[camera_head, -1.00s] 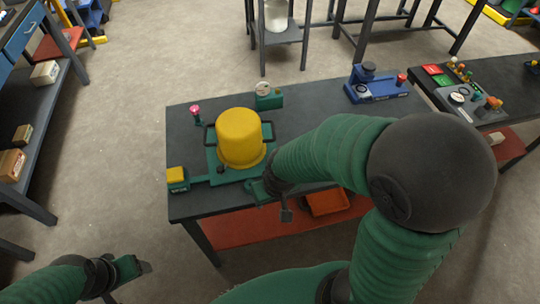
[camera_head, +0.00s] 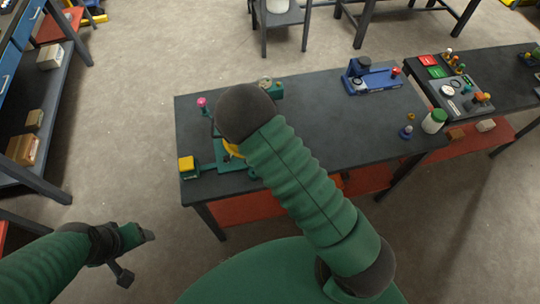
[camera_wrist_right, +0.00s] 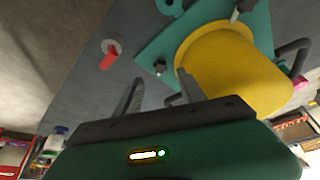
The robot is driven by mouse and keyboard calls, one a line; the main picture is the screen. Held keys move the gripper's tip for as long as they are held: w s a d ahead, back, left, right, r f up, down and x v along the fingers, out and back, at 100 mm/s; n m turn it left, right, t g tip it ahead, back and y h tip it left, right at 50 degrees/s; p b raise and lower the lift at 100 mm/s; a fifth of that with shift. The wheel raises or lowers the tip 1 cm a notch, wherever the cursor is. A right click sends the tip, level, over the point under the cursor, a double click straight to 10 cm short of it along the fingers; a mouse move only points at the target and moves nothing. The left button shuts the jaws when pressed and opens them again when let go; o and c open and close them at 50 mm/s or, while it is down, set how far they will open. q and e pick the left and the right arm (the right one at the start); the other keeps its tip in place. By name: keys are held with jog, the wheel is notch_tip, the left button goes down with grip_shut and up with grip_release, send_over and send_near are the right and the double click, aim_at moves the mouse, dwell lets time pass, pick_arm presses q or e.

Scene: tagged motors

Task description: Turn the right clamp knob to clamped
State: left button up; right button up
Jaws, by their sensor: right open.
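The yellow motor housing (camera_wrist_right: 235,68) sits on the teal fixture plate (camera_wrist_right: 155,45) in the right wrist view. A small dark knob (camera_wrist_right: 160,67) stands at the plate's corner beside the housing. Another dark post (camera_wrist_right: 237,12) is on the housing's far side. I cannot read any clamp marking. My right gripper (camera_wrist_right: 159,78) is open, its fingertips on either side of the dark knob in the picture; I cannot tell the gap in depth. In the head view my right arm hides most of the housing (camera_head: 234,150) and the right gripper. My left gripper (camera_head: 146,236) is off the table, its jaws unclear.
A red cylinder on a grey ring (camera_wrist_right: 110,55) is left of the plate in the wrist view. The black table (camera_head: 330,125) is clear in its middle. A yellow-topped box (camera_head: 188,165), a pink knob (camera_head: 202,103) and a blue fixture (camera_head: 370,78) are on it.

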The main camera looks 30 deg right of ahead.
jog(key=b+x, duration=0.4)
jog(key=x, duration=0.3)
jog(key=shift+w+d+f+b, duration=0.1)
jog(key=shift+f+b, duration=0.15)
jog(key=shift+b, duration=0.1)
pick_arm(q)
jog(key=s+x, duration=0.1)
jog(key=x, duration=0.5)
jog(key=shift+s+f, duration=0.15)
jog(key=shift+f, duration=0.1)
pick_arm(e)
grip_shut()
